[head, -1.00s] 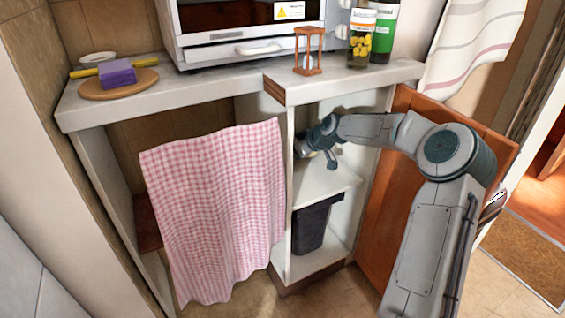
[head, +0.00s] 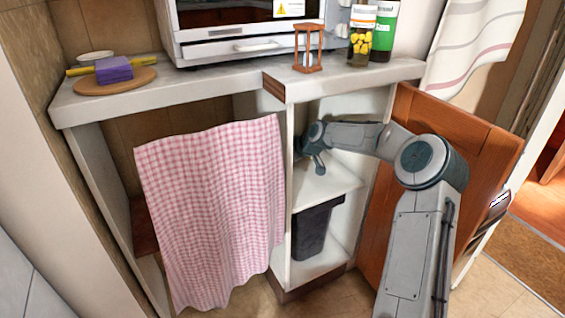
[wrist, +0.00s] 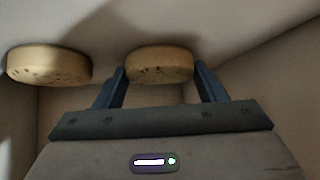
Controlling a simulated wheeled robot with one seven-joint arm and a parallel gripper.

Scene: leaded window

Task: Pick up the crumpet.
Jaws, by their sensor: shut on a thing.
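In the wrist view a round, tan crumpet (wrist: 160,63) with small dark pits is between the two blue fingers of my gripper (wrist: 161,72). My gripper is shut on it. A second similar round piece (wrist: 48,65) lies to the left, outside the fingers. I cannot tell whether the held crumpet is clear of the surface. In the head view my arm reaches into the open cabinet above its middle shelf (head: 322,182).
The orange cabinet door (head: 440,190) stands open to the right, close to my arm. A dark bin (head: 317,230) is on the lower level. A checked cloth (head: 210,215) hangs left. On the counter above are an hourglass (head: 308,48), a jar (head: 361,40) and an oven (head: 245,30).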

